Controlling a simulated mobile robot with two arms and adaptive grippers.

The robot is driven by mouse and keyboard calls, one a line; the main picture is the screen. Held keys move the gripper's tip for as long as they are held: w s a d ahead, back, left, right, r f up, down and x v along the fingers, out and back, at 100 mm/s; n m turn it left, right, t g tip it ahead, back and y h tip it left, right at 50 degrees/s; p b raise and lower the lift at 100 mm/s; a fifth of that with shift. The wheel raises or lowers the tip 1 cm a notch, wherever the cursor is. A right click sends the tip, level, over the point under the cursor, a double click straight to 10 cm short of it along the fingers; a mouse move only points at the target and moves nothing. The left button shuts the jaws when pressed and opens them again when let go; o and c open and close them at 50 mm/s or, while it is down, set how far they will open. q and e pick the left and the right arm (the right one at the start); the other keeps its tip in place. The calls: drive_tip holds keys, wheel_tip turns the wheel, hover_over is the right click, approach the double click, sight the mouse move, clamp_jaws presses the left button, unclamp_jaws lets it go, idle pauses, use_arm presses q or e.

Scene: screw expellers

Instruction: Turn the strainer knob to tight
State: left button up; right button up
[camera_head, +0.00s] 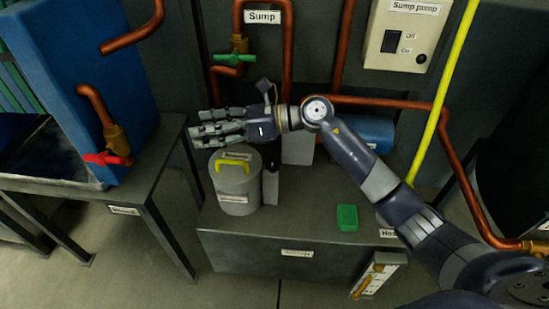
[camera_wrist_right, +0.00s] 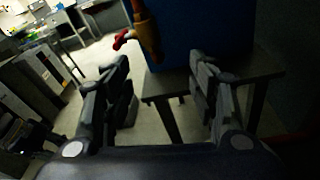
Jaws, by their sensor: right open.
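My right gripper (camera_head: 197,129) reaches in from the right, above the grey pot with the yellow handle, pointing left. It is open and empty. In the right wrist view its two fingers stand wide apart (camera_wrist_right: 160,62) with nothing between them. No strainer label can be read, so I cannot tell for sure which part is the strainer knob. A white panel (camera_head: 386,267) on the cabinet front at lower right carries an orange lever or knob (camera_head: 362,286); its marks are too small to read. My left gripper is not in view.
The grey pot (camera_head: 234,198) stands on the grey cabinet (camera_head: 240,245), with a green block (camera_head: 347,218) to its right. A red valve (camera_head: 107,159) hangs by a blue tank (camera_head: 75,70) at left. A green valve (camera_head: 235,58) and copper pipes are behind. A yellow pole crosses at right.

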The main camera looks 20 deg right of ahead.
drive_tip(key=w+d+f+n+g+h, duration=0.2)
drive_tip(key=d+f+n+g+h, duration=0.15)
drive_tip(key=d+f+h, duration=0.4)
drive_tip(key=h, duration=0.4)
approach(273, 162)
drive_tip(key=shift+n+g+y, duration=0.35)
drive_tip(key=shift+n+g, duration=0.1)
drive_tip(key=x, duration=0.2)
drive_tip(key=b+x, duration=0.1)
drive_tip(key=x, duration=0.3)
drive_tip(key=shift+w+d+f, duration=0.15)
drive_tip(key=shift+w+f, duration=0.2)
drive_tip(key=shift+w, duration=0.1)
drive_tip(key=shift+a+f+b, duration=0.25)
drive_tip(key=shift+f+b, duration=0.1)
drive_tip(key=shift+f, duration=0.1)
drive_tip(key=shift+w+a+f, duration=0.1)
drive_tip(key=shift+a+f, duration=0.05)
drive_tip(key=shift+f, duration=0.35)
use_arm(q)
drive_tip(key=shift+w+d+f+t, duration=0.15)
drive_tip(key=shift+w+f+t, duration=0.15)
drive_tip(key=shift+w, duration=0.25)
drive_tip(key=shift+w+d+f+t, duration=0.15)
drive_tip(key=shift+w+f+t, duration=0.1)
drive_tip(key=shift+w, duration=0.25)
use_arm(e)
drive_tip(key=c, duration=1.1)
